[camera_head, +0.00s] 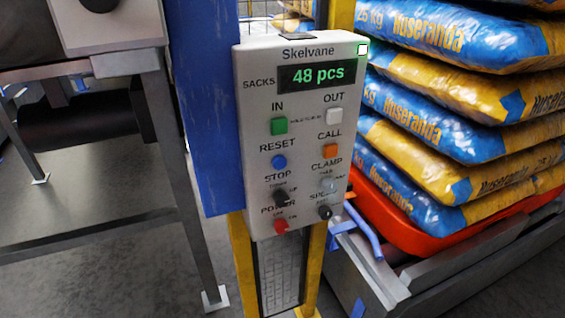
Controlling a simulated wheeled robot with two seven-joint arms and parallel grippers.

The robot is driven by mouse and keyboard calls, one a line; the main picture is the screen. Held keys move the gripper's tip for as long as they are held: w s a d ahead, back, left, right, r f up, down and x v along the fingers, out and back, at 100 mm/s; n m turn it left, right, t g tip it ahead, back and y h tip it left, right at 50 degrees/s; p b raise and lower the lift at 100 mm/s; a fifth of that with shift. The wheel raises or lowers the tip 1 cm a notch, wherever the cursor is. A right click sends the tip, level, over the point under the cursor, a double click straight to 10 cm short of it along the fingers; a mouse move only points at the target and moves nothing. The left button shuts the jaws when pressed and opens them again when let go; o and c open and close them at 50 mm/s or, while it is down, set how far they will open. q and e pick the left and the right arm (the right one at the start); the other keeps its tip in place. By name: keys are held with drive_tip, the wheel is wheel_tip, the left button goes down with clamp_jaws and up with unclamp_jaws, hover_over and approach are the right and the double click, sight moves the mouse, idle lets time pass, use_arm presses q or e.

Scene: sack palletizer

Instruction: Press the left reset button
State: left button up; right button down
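The control panel (256,95) is a pale grey box headed "Skelvane", tilted slightly in the middle of the head view. Its green display (317,76) reads "SACKS 48 pcs". The round blue reset button (279,162) sits in the panel's left column under the label RESET. The right column holds a white OUT button (334,116) and an orange CALL button (330,151). Neither of my grippers shows in this view.
Blue and yellow sacks (440,125) are stacked on a red-orange base (400,212) at the right. A blue post (207,110) and yellow frame (243,262) stand behind the panel. A grey metal frame (175,150) is at the left. Space directly before the panel looks clear.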

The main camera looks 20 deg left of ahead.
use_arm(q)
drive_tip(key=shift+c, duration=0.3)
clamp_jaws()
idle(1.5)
